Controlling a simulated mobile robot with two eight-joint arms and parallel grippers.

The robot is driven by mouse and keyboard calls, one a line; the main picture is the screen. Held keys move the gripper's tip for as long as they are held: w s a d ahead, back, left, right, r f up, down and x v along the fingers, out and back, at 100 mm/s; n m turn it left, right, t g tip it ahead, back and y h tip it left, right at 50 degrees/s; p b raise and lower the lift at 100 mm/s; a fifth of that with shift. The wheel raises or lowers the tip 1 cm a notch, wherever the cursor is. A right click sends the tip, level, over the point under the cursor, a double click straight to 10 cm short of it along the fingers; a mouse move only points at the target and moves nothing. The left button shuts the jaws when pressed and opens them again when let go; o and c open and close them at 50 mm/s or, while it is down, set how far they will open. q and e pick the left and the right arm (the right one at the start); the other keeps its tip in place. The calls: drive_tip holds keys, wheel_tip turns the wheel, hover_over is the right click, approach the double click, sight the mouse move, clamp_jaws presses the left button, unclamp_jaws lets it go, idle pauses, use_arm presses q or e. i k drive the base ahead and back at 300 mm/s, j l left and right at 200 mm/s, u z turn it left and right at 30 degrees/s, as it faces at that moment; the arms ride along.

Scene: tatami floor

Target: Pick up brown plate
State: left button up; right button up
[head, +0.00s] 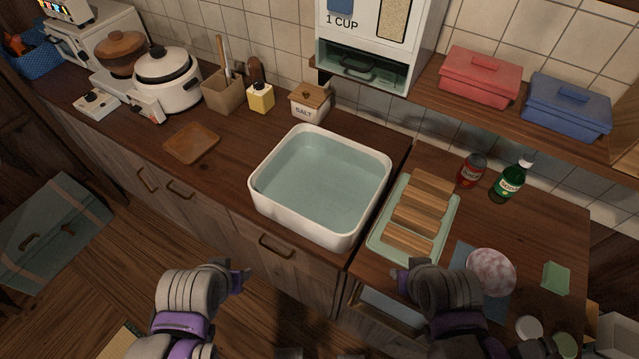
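The brown plate (191,143) is a flat square with rounded corners. It lies on the dark wooden counter left of the white basin, close to the counter's front edge. My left gripper (243,277) is in front of the counter's drawers, well below and right of the plate, and apart from it. My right gripper (398,279) is farther right, below the dish rack and far from the plate. Neither gripper touches the plate. The fingers of both are small and partly hidden by the wrists, so their opening is unclear.
The basin (262,199) stands right of the plate. Behind the plate are a rice cooker (170,92), a utensil holder (222,98), a yellow bottle (260,99) and a salt box (310,105). A green rack (385,252) holds wooden slats. The counter around the plate is clear.

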sight(194, 142)
drive_tip(key=i+j+z, duration=0.1)
drive_tip(key=j+z, duration=0.3)
drive_tip(key=j, duration=0.25)
drive_tip(key=j+z, duration=0.45)
drive_tip(key=j, duration=0.25)
